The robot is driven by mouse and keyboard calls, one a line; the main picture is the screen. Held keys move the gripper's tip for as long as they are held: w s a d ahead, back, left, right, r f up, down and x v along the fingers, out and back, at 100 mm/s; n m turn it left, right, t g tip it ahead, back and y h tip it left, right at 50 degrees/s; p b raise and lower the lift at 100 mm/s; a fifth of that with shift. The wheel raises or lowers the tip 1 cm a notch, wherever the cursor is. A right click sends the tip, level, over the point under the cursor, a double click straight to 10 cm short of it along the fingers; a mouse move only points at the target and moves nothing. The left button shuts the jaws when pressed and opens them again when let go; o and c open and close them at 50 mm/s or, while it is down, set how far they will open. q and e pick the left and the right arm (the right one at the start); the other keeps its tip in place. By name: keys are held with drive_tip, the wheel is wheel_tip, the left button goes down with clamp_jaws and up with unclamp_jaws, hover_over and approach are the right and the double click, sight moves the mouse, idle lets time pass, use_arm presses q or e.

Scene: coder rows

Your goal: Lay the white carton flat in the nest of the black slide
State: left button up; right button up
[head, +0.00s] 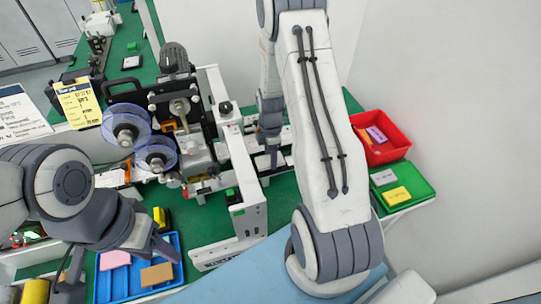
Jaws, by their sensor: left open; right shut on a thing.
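My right gripper (271,157) points down beyond the white frame of the coding machine (190,135), partly behind my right arm. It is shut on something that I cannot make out. I cannot tell the white carton apart here; a pale carton (384,177) lies in the green tray at the right. The black slide and its nest are not clearly visible; the machine and my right arm cover that area. My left gripper (124,262) is open and empty above the blue tray (172,241) at the lower left.
The blue tray holds a pink block (115,259) and a tan block (157,274). A red bin (397,151) with small boxes and a green tray (418,183) with a yellow carton (397,196) stand at the right. Reels and a yellow note (79,104) are at the left.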

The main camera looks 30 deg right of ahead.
drive_tip(key=shift+f+b, duration=0.35)
drive_tip(key=shift+f, duration=0.25)
idle(0.4)
drive_tip(key=o, duration=1)
